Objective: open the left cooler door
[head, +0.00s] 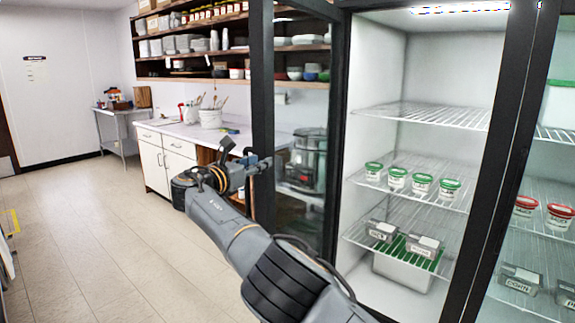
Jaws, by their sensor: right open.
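The left cooler door (262,60) is a glass door in a black frame. It stands swung open toward the left, and the left bay's shelves (420,113) show with no glass in front of them. My right gripper (243,154) is open and empty beside the door's free edge, partly overlapping the frame in the picture. I cannot tell whether it touches the door. I cannot make out the door's handle. My left gripper is not in view.
Green-lidded tubs (397,178) and dark-labelled metal containers (423,245) sit inside the open bay. The right cooler door (545,100) is closed. A white counter (185,131) stands behind the open door. The tiled floor (90,235) at left is clear.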

